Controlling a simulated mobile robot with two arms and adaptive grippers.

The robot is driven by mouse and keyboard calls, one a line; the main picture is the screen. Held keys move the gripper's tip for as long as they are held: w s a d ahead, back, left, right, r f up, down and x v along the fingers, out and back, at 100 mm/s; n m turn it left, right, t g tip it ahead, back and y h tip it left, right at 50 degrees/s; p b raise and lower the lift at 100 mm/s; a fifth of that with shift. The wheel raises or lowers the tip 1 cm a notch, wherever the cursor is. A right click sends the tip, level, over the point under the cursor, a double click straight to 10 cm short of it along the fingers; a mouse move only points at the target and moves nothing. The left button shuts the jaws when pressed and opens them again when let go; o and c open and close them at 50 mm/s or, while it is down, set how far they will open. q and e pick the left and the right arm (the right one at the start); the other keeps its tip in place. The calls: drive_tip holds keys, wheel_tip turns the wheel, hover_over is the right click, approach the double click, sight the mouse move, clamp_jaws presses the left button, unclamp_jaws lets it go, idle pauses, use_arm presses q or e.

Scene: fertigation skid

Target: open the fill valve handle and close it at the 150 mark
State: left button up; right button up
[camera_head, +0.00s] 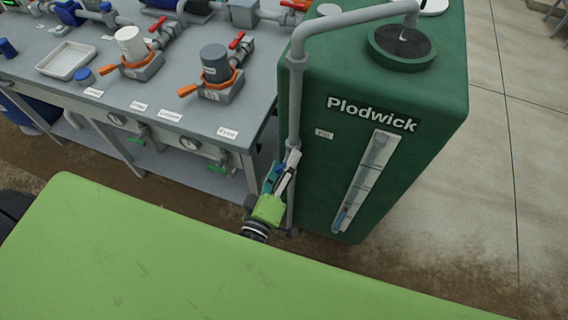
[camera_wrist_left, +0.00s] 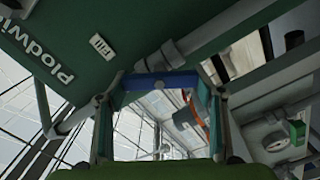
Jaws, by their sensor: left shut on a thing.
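The green Plodwick tank (camera_head: 415,150) stands right of the bench, with a grey fill pipe (camera_head: 295,105) running up its left edge and over its lid. Its sight gauge (camera_head: 366,180) is a pale upright strip with a clear tube; a small blue and red part shows near the bottom, and its numbers are too small to read. My left gripper (camera_head: 282,172) is at the lower pipe. In the left wrist view the blue fill valve handle (camera_wrist_left: 160,84) spans between its fingertips, and the gripper is shut on it. My right gripper is out of view.
A grey bench (camera_head: 60,85) on the left carries an orange-clamped grey filter (camera_head: 215,65), a white one (camera_head: 131,45), red-handled valves and a white tray (camera_head: 66,60). Gauges and green handles hang along its front. Concrete floor (camera_head: 510,150) is clear right of the tank.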

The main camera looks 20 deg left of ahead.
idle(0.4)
use_arm(q)
drive_tip(key=o, duration=1.1)
drive_tip(key=shift+s, duration=0.1)
drive_tip(key=s, duration=1.1)
drive_tip(key=shift+s+a, duration=0.2)
drive_tip(key=shift+s, duration=0.2)
